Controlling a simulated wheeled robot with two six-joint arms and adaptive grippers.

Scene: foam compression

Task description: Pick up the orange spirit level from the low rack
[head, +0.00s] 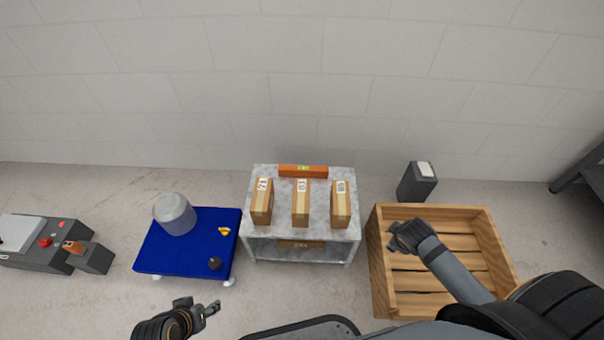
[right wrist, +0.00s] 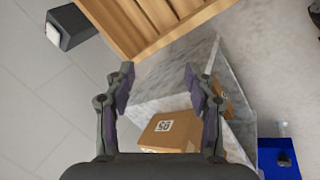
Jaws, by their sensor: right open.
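The orange spirit level (head: 303,171) lies flat along the back edge of the low grey rack (head: 275,186), with a small yellow-green vial at its middle. Three upright cartons with white labels, left (head: 262,203), middle (head: 300,205) and right (head: 341,205), stand in front of it. My right gripper (head: 394,238) is over the wooden crate, right of the rack; in the right wrist view (right wrist: 157,85) its fingers are apart and empty. I cannot make out the level in that view. My left gripper (head: 203,309) is low in front of the blue platform, away from the rack; its opening is unclear.
The wooden crate (head: 382,290) stands right of the rack, with a dark grey bin (head: 416,184) behind it. The blue platform (head: 180,262) to the left carries a translucent container (head: 175,214) and small items. A wall stands behind the rack.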

